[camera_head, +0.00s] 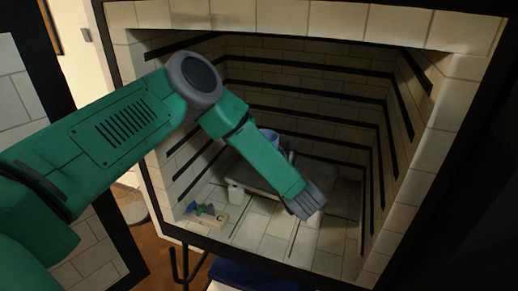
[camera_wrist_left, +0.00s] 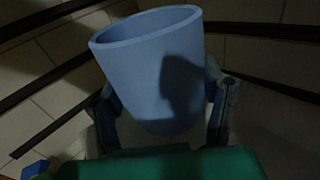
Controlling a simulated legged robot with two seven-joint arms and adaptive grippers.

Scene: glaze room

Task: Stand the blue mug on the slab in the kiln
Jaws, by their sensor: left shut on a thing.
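The blue mug (camera_head: 268,136) shows in the head view inside the kiln, partly hidden behind my left forearm. In the left wrist view the mug (camera_wrist_left: 150,75) sits between the fingers of my left gripper (camera_wrist_left: 163,95), shut on it, with its mouth toward the top of the picture. The grey slab (camera_head: 250,178) lies low in the kiln (camera_head: 300,20) on short white posts. The mug appears above the slab's back part; whether it touches cannot be told. In the head view most of the left gripper is hidden by the forearm. My right gripper is not in view.
A small stand with blue and green pieces (camera_head: 207,213) is on the kiln floor, left of the slab. A white post (camera_head: 235,192) stands by the slab's left front. Brick walls with dark ridges enclose the space. The kiln's open door (camera_head: 85,240) is at left.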

